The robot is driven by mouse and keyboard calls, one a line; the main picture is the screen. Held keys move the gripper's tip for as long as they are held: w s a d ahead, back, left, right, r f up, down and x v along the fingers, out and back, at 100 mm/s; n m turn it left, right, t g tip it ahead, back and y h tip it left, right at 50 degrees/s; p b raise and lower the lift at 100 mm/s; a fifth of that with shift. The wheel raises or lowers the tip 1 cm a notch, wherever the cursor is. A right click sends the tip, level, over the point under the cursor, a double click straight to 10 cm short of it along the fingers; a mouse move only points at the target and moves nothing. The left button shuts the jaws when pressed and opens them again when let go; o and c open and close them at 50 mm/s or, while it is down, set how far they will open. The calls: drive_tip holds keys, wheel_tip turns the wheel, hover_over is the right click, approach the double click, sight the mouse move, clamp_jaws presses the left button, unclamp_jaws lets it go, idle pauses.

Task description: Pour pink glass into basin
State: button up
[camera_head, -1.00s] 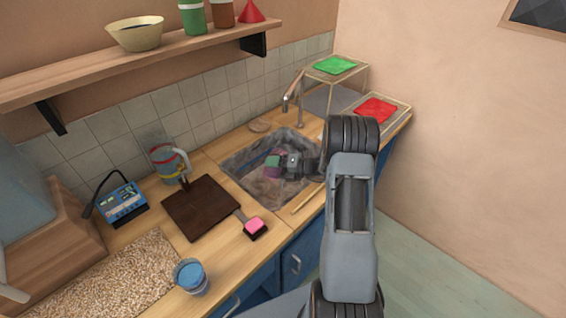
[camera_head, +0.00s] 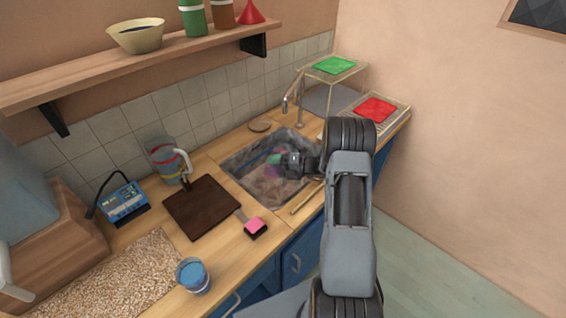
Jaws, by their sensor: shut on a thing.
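The basin (camera_head: 238,166) is a grey stone-like sink set in the wooden counter, below a tap. My gripper (camera_head: 279,164) is over the basin, reaching in from the right. It is shut on the pink glass (camera_head: 272,171), which shows only as a small pinkish shape at the fingers. The glass looks tilted, but it is small and partly covered by the gripper. I cannot tell how much is in it, or whether anything is flowing out.
A tap (camera_head: 297,100) stands behind the basin. A dark board (camera_head: 200,207), a pink-ended tool (camera_head: 255,227), a clear jug (camera_head: 163,158) and a glass of blue liquid (camera_head: 193,277) are to the left. Wire racks with green (camera_head: 334,65) and red (camera_head: 376,109) pieces stand at the right.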

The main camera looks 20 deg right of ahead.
drive_tip(key=shift+w+d+r+m+y+p, duration=0.15)
drive_tip(key=shift+r+m+p, duration=0.25)
drive_tip(key=shift+p, duration=0.25)
drive_tip(key=shift+w+d+r+m+y+p, duration=0.15)
drive_tip(key=shift+r+m+p, duration=0.2)
drive_tip(key=shift+p, duration=0.3)
